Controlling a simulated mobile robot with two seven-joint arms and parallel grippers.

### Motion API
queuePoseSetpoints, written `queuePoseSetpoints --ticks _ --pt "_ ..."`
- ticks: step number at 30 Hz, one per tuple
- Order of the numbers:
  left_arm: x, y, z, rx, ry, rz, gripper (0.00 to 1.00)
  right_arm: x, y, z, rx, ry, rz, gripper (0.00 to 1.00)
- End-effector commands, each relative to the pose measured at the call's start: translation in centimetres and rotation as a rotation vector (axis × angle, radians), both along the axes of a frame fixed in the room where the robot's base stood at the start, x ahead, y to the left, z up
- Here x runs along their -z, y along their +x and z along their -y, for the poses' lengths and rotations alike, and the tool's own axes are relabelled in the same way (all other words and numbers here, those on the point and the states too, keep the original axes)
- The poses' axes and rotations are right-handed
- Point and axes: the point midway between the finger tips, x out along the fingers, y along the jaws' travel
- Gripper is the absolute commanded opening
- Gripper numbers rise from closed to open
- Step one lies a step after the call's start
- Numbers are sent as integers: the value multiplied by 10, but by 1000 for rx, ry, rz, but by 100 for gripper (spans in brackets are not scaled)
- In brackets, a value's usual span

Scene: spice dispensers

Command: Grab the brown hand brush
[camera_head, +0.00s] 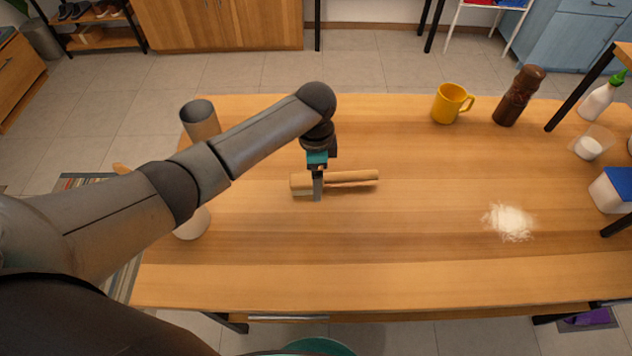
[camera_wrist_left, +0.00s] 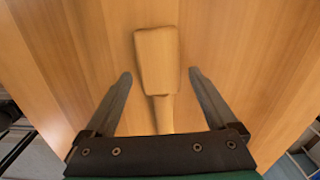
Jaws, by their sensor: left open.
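The brown hand brush (camera_head: 350,178) lies on the wooden table in the head view, with its wide block at the left and its handle pointing right. In the left wrist view the brush (camera_wrist_left: 157,62) shows its block at the top and its handle running down between my fingers. My left gripper (camera_head: 317,198) is over the brush, pointing down; it also shows in the left wrist view (camera_wrist_left: 160,76). It is open, with one finger on each side of the brush and visible gaps. Its exact height over the table is hard to tell. My right gripper is not in view.
On the table (camera_head: 420,250), a yellow mug (camera_head: 447,103) and a brown grinder (camera_head: 518,96) stand at the back right. White powder (camera_head: 509,222) lies at the right. A cylinder (camera_head: 200,119) stands at the left behind my arm. The table around the brush is clear.

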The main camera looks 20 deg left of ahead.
Motion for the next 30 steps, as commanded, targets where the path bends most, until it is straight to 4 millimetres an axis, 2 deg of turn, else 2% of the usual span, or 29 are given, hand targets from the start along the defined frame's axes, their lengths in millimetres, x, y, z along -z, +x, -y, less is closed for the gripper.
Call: queuePoseSetpoints --ticks 3,9,30 --pt "7 0 0 0 1 0 91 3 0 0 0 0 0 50" --pt "6 0 0 0 0 1 91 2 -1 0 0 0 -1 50" --pt "6 0 0 -1 1 1 12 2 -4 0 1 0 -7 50"
